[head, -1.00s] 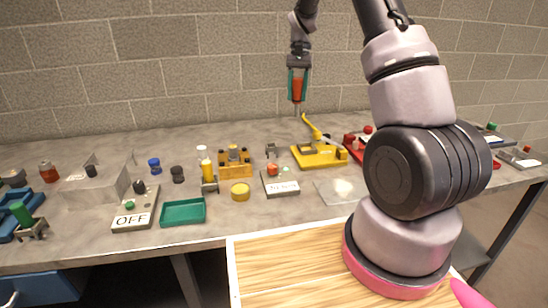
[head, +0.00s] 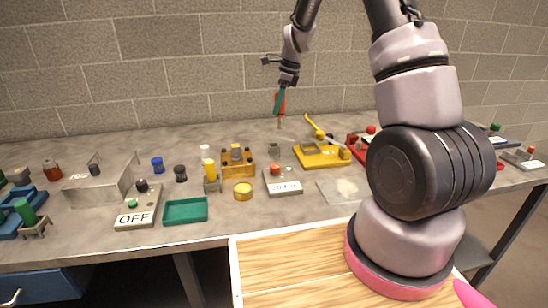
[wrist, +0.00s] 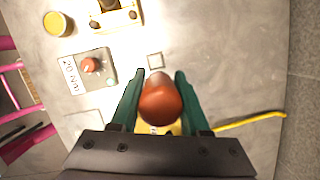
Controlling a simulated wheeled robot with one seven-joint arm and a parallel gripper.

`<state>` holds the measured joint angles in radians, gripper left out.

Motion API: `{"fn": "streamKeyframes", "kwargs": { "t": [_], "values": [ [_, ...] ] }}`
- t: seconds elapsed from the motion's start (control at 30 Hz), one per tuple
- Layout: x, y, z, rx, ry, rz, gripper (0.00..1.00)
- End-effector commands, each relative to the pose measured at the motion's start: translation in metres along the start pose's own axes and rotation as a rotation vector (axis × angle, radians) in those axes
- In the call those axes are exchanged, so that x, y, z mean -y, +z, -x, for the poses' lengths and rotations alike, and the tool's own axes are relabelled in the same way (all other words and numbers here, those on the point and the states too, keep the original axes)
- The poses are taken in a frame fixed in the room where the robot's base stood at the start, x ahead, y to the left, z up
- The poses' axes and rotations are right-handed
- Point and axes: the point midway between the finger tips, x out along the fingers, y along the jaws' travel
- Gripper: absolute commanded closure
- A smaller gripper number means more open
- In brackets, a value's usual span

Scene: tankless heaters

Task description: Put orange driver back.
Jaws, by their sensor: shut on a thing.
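The orange driver (head: 282,102) is held upright, slightly tilted, above the back of the bench, its thin shaft pointing down. My gripper (head: 278,110), with teal fingers, is shut on its orange handle. In the wrist view the handle (wrist: 160,105) sits between the two fingers of my gripper (wrist: 158,80), and its shaft is hidden. A small grey square stand (head: 273,150) is on the bench below the driver and looks empty. In the wrist view this stand (wrist: 155,61) lies just beyond the fingertips.
A white box with an orange knob (head: 284,184) stands in front of the grey stand. A yellow base with a raised lever (head: 320,156) is right of it, and an orange-yellow block (head: 236,168) left. A yellow driver (head: 209,169) and a green driver (head: 25,212) stand in holders.

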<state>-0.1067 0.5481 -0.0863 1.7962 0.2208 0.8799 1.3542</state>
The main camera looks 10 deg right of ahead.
Motion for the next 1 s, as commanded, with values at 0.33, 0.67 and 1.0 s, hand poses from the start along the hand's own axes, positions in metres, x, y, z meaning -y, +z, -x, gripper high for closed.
{"fn": "streamKeyframes", "kwargs": {
  "t": [0.33,0.67,1.0],
  "values": [
    [-0.003,0.015,-0.012,0.0,-0.109,-0.385,1.0],
    [-0.004,0.007,-0.042,-0.003,-0.127,-0.468,1.0],
    [-0.003,-0.003,-0.079,-0.001,-0.13,-0.465,1.0]
  ]
}}
